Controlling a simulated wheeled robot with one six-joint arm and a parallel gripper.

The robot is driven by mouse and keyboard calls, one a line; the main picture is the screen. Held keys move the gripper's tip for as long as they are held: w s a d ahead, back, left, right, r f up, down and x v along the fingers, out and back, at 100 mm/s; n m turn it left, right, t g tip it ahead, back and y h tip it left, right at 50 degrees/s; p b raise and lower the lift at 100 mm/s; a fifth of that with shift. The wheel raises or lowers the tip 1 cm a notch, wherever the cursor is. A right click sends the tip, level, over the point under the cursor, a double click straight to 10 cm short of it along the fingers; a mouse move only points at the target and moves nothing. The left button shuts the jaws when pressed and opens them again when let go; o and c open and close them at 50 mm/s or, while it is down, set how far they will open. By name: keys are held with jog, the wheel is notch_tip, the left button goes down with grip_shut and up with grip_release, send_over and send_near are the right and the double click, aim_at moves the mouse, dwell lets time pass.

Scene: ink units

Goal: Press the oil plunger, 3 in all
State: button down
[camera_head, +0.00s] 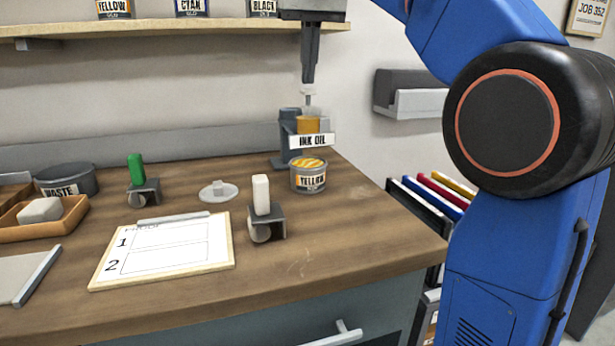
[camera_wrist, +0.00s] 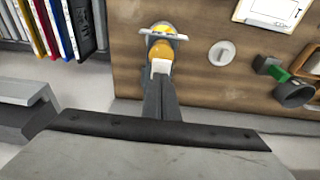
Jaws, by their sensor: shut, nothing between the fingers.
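The ink oil dispenser (camera_head: 288,138) stands at the back right of the wooden bench, with an "INK OIL" sign (camera_head: 312,141) on its front and an amber reservoir. Its pale plunger cap (camera_head: 307,89) is on top, right below my gripper (camera_head: 309,80). My gripper is shut and points straight down; I cannot tell if its tips touch the cap. In the wrist view the white cap (camera_wrist: 160,67) is at the fingertips. An open yellow ink tin (camera_head: 309,177) stands in front of the dispenser, below the sign, with orange-yellow ink inside.
A grey lid (camera_head: 218,191) lies left of the tin. A white-handled roller (camera_head: 262,197) and a green-handled roller (camera_head: 137,170) stand nearby. A numbered board (camera_head: 165,248), a waste pot (camera_head: 68,180) and a tray (camera_head: 70,216) are further left. A shelf (camera_head: 160,27) hangs above.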

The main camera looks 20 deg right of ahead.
notch_tip(320, 180, up, 6)
jog(key=shift+f, duration=0.1)
dwell(0.6)
